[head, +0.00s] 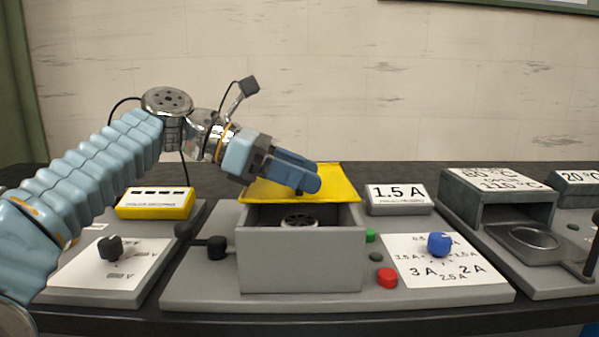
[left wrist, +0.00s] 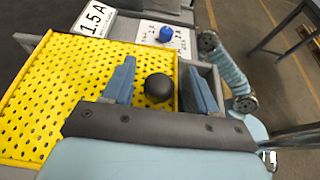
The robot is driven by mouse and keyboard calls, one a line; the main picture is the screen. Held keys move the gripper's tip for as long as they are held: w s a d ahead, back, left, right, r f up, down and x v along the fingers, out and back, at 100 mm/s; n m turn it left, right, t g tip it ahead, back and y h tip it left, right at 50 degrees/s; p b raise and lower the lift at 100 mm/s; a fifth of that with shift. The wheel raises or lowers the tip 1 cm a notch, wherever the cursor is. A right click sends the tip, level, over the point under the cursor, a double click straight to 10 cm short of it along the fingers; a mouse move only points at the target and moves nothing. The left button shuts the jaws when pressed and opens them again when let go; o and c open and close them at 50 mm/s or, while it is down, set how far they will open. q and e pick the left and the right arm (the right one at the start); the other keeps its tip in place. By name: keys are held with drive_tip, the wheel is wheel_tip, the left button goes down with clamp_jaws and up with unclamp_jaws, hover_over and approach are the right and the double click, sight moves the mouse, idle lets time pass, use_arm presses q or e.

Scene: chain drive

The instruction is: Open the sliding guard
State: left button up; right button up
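The sliding guard (head: 342,183) is a yellow perforated plate on top of a grey open box (head: 300,260). It lies toward the back, and the front of the box is uncovered, showing a round metal part (head: 299,220) inside. In the left wrist view the guard (left wrist: 65,85) fills the left side, with a round black knob (left wrist: 158,88) near its front edge. My left gripper (head: 308,180) is low over the guard. In the left wrist view its two blue fingers (left wrist: 160,88) are open on either side of the knob, with gaps. My right gripper does not show.
Right of the box are a green button (head: 370,236), a red button (head: 387,278), a blue dial (head: 438,244) and a 1.5 A display (head: 398,197). A black-knobbed lever (head: 216,246) stands left of the box. Another grey unit (head: 500,200) stands farther right.

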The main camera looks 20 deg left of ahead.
use_arm(q)
clamp_jaws()
drive_tip(key=w+p, duration=0.2)
drive_tip(key=p, duration=0.1)
drive_tip(key=w+a+r+p, duration=0.1)
drive_tip(key=shift+w+a+p, duration=0.1)
drive_tip(key=shift+w+p, duration=0.25)
drive_tip(key=w, duration=0.1)
drive_tip(key=w+p, duration=0.1)
drive_tip(key=w, duration=0.1)
drive_tip(key=shift+w+a+f, duration=0.1)
drive_tip(key=shift+a+f, duration=0.2)
drive_tip(key=shift+a, duration=0.1)
drive_tip(key=shift+w+a+f, duration=0.15)
drive_tip(key=shift+w, duration=0.25)
drive_tip(key=shift+o, duration=0.3)
unclamp_jaws()
